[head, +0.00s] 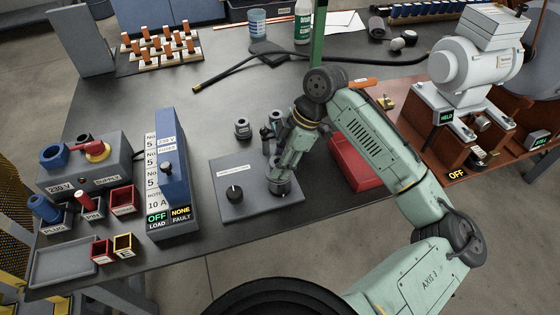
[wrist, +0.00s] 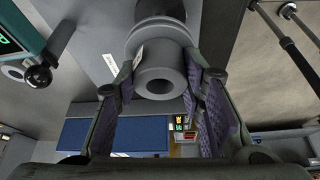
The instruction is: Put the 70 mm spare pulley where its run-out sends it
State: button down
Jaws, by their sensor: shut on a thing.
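My gripper (head: 281,183) is over the right part of a grey box (head: 240,210) with a black knob and a white label. In the wrist view my gripper (wrist: 160,88) has its fingers on both sides of a grey pulley (wrist: 158,72) with a round bore and a white tag. In the head view the fingers mostly hide this pulley, low over the box; I cannot tell whether it rests on the box. Another grey pulley (head: 242,128) stands on the bench behind the box. A teal instrument with a lit display (wrist: 14,42) shows at the wrist view's upper left.
A blue-fronted supply unit (head: 172,180) stands left of the box, reading OFF and NONE. Small red and yellow bins (head: 122,200) lie further left. A red tray (head: 352,165) is right of my gripper, close to my arm. The bench behind is partly clear, with a black cable (head: 245,72).

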jog(key=shift+r+p, duration=0.9)
jog(key=shift+r, duration=0.5)
